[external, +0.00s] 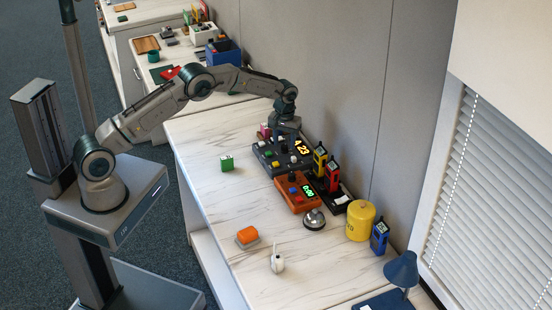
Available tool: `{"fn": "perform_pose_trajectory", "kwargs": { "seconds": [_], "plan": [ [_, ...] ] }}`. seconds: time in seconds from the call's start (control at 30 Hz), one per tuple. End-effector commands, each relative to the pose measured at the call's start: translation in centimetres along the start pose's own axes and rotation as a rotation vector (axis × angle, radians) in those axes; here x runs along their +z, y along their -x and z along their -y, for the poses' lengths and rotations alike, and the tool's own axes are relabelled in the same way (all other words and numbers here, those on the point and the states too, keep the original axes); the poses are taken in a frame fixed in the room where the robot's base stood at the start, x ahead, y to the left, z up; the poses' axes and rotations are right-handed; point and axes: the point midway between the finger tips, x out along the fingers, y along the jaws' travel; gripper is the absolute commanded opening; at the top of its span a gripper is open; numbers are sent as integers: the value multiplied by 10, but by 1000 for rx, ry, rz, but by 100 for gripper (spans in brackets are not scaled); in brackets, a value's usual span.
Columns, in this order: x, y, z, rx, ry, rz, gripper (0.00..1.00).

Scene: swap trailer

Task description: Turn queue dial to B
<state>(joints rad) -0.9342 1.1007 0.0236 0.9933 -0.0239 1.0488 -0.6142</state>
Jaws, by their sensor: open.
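A dark console (264,158) stands on the pale worktop near the grey wall. It has a lit amber display (302,147) ending in "23" and several small coloured buttons. A queue dial cannot be made out on it; my gripper covers part of the console, and no letter B is legible. My gripper (287,146) points down over the console, with its fingers at or just above its top. Contact cannot be told. No held object shows between the fingers.
An orange box (289,201) with a green display stands just in front of the console. Yellow and red handsets (332,177), a silver bell (314,220) and a yellow canister (360,220) are to the right.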

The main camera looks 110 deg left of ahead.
Motion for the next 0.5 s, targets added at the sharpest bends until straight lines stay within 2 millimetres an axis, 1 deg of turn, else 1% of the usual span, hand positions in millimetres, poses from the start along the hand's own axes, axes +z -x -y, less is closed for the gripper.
{"fn": "perform_pose_trajectory", "kwargs": {
  "seconds": [0.1, 0.2, 0.47, 0.5],
  "plan": [
    [0, -10, 0, 0, 0, 0, 47],
    [0, -14, 0, 1, 0, 0, 47],
    [0, -15, 0, 1, 0, -1, 47],
    [0, -15, 0, 1, 0, -1, 36]
  ]
}}
